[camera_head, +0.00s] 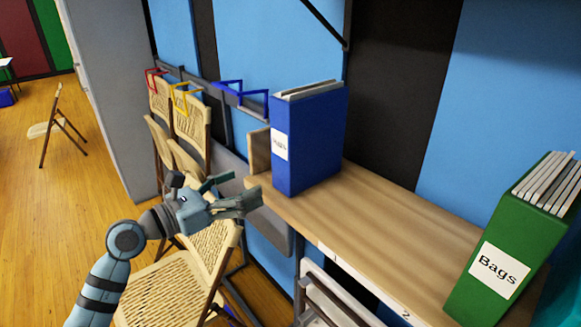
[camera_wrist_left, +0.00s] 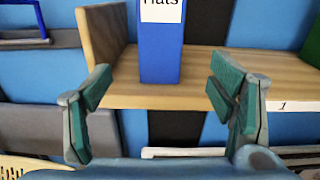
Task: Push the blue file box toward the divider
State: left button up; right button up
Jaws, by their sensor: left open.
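The blue file box (camera_head: 312,140) stands upright near the left end of the wooden shelf (camera_head: 385,222), with papers in its top and a white label. In the left wrist view the blue file box (camera_wrist_left: 160,55) shows the label "Hats". A wooden upright panel (camera_head: 258,156), seemingly the divider, stands to its left; it also shows in the wrist view (camera_wrist_left: 103,40), with a narrow gap to the box. My left gripper (camera_head: 242,194) is open and empty, in front of the shelf's left end and apart from the box. My right gripper is out of view.
A green file box (camera_head: 502,255) labelled "Bags" stands at the shelf's right end. The shelf between the boxes is clear. Wicker folding chairs (camera_head: 172,290) are below and left of the shelf. Blue wire racks (camera_head: 240,95) are on the wall behind.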

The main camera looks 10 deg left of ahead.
aim_at(280, 167)
pick_arm(q)
jog(key=b+x, duration=0.1)
jog(key=x, duration=1.2)
jog(key=shift+w+d, duration=0.25)
jog(key=shift+w, duration=0.05)
jog(key=shift+r, duration=0.1)
